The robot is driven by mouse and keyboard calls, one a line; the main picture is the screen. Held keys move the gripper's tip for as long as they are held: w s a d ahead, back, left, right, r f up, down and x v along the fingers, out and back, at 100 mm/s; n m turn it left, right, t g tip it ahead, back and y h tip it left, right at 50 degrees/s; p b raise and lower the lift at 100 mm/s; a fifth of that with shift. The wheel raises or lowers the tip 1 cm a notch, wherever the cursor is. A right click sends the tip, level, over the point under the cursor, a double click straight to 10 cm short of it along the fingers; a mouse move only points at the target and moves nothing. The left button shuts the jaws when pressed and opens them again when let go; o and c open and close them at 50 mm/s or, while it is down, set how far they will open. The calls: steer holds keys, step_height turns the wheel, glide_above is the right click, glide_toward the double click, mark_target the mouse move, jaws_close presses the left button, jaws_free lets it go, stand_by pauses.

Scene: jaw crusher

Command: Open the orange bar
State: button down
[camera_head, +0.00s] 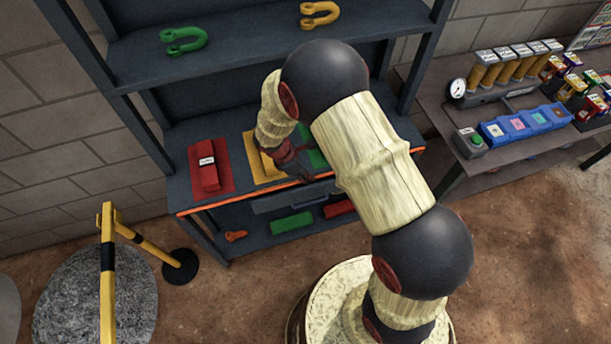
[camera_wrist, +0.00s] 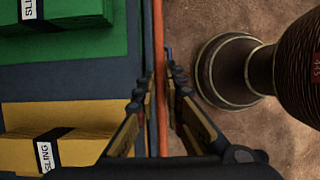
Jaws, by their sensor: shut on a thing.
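The orange bar (camera_head: 230,203) is a thin strip along the front edge of the middle shelf (camera_head: 176,150). In the wrist view the orange bar (camera_wrist: 159,40) runs up the picture between my two fingers. My gripper (camera_head: 303,176) is at the shelf's front edge, near the middle of the bar. In the wrist view my gripper (camera_wrist: 162,80) has its fingers close on either side of the bar, shut on it. My arm hides part of the bar in the head view.
A red sling pack (camera_head: 206,168) and a yellow one (camera_head: 262,160) lie on the shelf; a green one (camera_wrist: 60,12) is beside them. Shackles (camera_head: 184,41) sit above. A yellow barrier (camera_head: 108,240) stands at left, a side table (camera_head: 490,135) at right.

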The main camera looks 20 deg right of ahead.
steer(key=s+f+m+t+h+b, duration=0.1)
steer(key=s+f+m+t+b, duration=0.2)
steer(key=t+b, duration=1.1)
steer(key=shift+s+f+m+h+b, duration=0.3)
steer(key=shift+s+f+b, duration=1.6)
steer(key=shift+b, duration=1.95)
steer(key=shift+t, duration=0.3)
steer(key=c, duration=1.9)
jaws_free()
